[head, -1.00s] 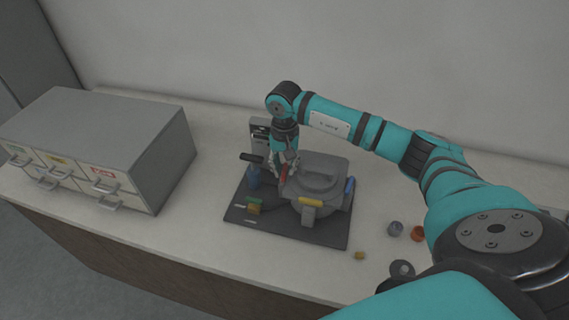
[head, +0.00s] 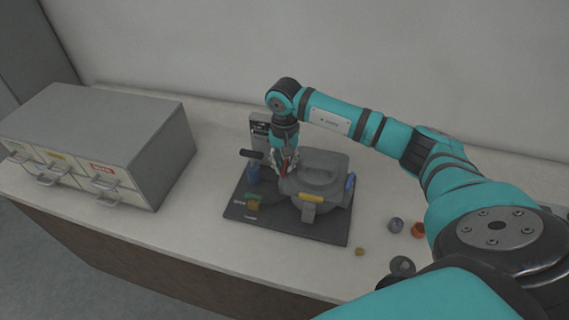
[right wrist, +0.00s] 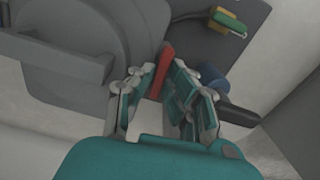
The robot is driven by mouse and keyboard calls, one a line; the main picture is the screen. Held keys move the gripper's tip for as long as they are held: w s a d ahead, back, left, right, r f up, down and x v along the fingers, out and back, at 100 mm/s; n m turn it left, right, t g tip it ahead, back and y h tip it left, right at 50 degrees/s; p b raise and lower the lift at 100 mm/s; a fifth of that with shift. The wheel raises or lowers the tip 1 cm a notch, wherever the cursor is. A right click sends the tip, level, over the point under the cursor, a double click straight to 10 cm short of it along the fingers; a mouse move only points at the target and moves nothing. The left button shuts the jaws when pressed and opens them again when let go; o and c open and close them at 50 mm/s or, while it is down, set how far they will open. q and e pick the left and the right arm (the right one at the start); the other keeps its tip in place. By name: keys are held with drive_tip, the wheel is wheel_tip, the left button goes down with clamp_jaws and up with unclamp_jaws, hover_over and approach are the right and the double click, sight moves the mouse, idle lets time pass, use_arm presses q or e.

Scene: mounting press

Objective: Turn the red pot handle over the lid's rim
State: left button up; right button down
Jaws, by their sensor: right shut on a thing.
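The grey pot with its round lid (head: 322,174) sits on a dark base plate (head: 240,213). The red pot handle (right wrist: 162,66) is at the lid's edge, on the pot's left side in the head view. My right gripper (head: 285,164) comes down from above and is shut on the red handle; its fingers lie on both sides of it in the right wrist view (right wrist: 158,78). The fingers hide much of the handle in the head view. A yellow handle (head: 311,197) and a blue handle (head: 350,182) are at the pot's front and right. My left gripper is out of view.
A blue post with a black lever (head: 251,154) stands close left of my gripper. A green and yellow part (head: 253,201) lies in front of it. A drawer cabinet (head: 110,135) stands left. Small loose parts, including an orange one (head: 418,229), lie right.

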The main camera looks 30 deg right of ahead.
sight(285, 166)
drive_tip(key=m+b, duration=0.3)
drive_tip(key=m, duration=0.1)
drive_tip(key=shift+f, duration=0.1)
drive_tip(key=m+b, duration=0.2)
drive_tip(key=m, duration=0.2)
drive_tip(key=shift+b, duration=0.35)
drive_tip(key=m+b, duration=0.1)
drive_tip(key=m, duration=0.4)
drive_tip(key=shift+d+b, duration=0.1)
drive_tip(key=shift+b, duration=0.3)
drive_tip(key=shift+s+r+m+b, duration=0.15)
drive_tip(key=shift+m+b, duration=0.4)
drive_tip(key=shift+m, duration=1.55)
drive_tip(key=shift+r, duration=0.1)
drive_tip(key=c, duration=1.6)
unclamp_jaws()
drive_tip(key=shift+c, duration=0.2)
drive_tip(key=shift+r, duration=0.15)
wheel_tip(285, 166, up, 12)
drive_tip(key=shift+f, duration=0.2)
